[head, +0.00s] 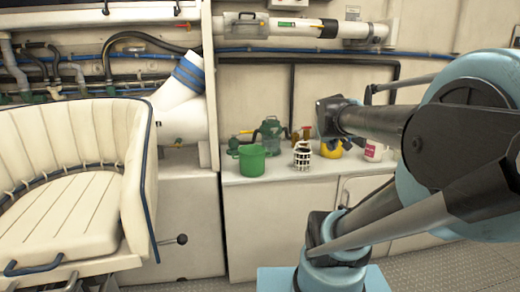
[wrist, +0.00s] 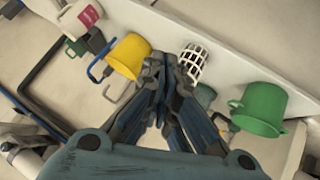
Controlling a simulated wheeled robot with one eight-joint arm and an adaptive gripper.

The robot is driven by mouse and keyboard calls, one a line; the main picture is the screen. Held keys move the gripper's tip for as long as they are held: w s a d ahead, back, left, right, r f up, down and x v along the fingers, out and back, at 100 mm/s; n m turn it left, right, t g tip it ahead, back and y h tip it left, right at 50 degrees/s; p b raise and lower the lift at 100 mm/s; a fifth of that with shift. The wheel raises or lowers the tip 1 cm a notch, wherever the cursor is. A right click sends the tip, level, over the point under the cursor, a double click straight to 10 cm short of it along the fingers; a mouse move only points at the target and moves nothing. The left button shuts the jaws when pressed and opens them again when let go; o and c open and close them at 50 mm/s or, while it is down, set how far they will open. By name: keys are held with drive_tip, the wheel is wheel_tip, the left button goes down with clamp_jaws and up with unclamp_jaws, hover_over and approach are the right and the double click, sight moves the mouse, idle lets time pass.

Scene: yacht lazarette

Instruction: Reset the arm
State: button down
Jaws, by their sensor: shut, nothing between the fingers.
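My gripper (wrist: 168,62) reaches up from the bottom of the wrist view, with its dark fingers together and nothing between them. In that view its tips are between a yellow mug (wrist: 128,55) on the left and a white slatted holder (wrist: 193,62) on the right. I cannot tell its height above the counter, and no contact shows. In the head view my blue and black arm fills the right side and extends left toward the counter. The fingers are not clear there.
The counter (head: 238,178) holds a green mug (head: 252,160), the slatted holder (head: 302,155), the partly hidden yellow mug (head: 330,150), a green pump-like item (head: 270,132) and a red-labelled white container (head: 374,150). A cream seat (head: 70,220) stands left. Pipes line the wall.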

drive_tip(key=s+a+f+m+g+y, duration=0.1)
drive_tip(key=s+a+f+g, duration=0.2)
drive_tip(key=s+f, duration=0.5)
drive_tip(key=s+a+f+g+y, duration=0.2)
drive_tip(key=s+a+f+g, duration=0.1)
drive_tip(key=s+f, duration=0.6)
drive_tip(key=shift+s+a+m+g, duration=0.4)
drive_tip(key=shift+s+a, duration=0.25)
drive_tip(key=shift+s, duration=0.55)
